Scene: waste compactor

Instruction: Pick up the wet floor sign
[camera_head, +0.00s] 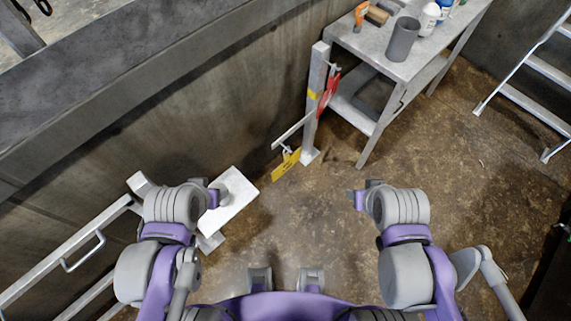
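A small yellow sign (286,164) with dark markings hangs low by the grey post, near the middle of the head view. Its lettering is too small to read, so I cannot tell if it is the wet floor sign. No other clear wet floor sign shows. My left gripper (216,195) is left of and below the yellow sign, apart from it, in front of a pale flat panel (232,203). My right gripper (357,199) is over bare floor, right of and below the sign. Both are seen from above, and their finger gaps are not clear.
A grey post (316,105) carries a red sign (328,92). A metal table (390,60) with a grey cup (402,40) and bottles stands behind it. A ladder (530,75) is at right, a metal railing (75,245) at left. The middle floor (310,225) is clear.

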